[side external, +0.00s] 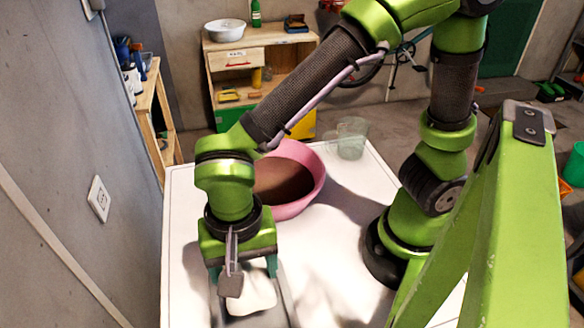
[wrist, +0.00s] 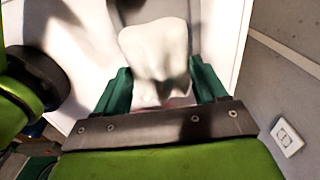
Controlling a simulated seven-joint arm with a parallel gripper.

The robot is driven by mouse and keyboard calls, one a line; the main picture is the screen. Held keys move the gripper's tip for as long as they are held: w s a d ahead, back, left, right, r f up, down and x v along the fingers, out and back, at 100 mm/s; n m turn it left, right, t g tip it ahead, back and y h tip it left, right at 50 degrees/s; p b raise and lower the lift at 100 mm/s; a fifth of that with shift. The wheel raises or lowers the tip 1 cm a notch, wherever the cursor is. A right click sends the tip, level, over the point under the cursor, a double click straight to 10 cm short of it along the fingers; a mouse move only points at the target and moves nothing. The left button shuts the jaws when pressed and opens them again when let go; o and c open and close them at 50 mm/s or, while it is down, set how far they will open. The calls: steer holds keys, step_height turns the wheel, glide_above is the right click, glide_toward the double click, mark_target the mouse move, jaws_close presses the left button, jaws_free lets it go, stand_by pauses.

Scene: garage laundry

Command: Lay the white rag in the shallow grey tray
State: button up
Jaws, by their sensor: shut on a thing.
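The white rag (side external: 252,292) hangs bunched from my gripper (side external: 243,270) in the side external view. In the wrist view the rag (wrist: 155,48) sits between the two green fingers of my gripper (wrist: 162,78), which is shut on it. The shallow grey tray (side external: 285,303) is beneath my gripper at the near end of the white table, cut off by the lower picture edge. The rag overlaps the tray in the picture and hides much of its inside. I cannot tell whether the rag touches the tray floor.
A pink basin (side external: 312,190) with brown inside stands behind my gripper on the white table (side external: 182,215). A clear jug (side external: 351,138) stands at the table's far edge. A grey wall with a socket (side external: 98,198) runs close along the left.

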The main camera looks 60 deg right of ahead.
step_height(320, 180, down, 10)
steer(key=shift+r, duration=0.25)
stand_by(0.3)
steer(key=shift+f, duration=0.15)
steer(key=o, duration=1.1)
steer(key=shift+o, duration=0.2)
steer(key=r, duration=1.2)
steer(key=shift+w+d+r, duration=0.2)
steer(key=shift+d+r, duration=0.05)
steer(key=shift+r, duration=0.05)
steer(key=w+d+r+n+t+y, duration=0.1)
steer(key=d+r, duration=0.4)
steer(key=d, duration=0.5)
steer(key=w+d+r+n+t+y, duration=0.1)
steer(key=d+r+n+t, duration=0.3)
steer(key=d, duration=0.7)
steer(key=shift+w+r+t, duration=0.4)
steer(key=shift+w+t, duration=0.05)
steer(key=shift+t, duration=0.65)
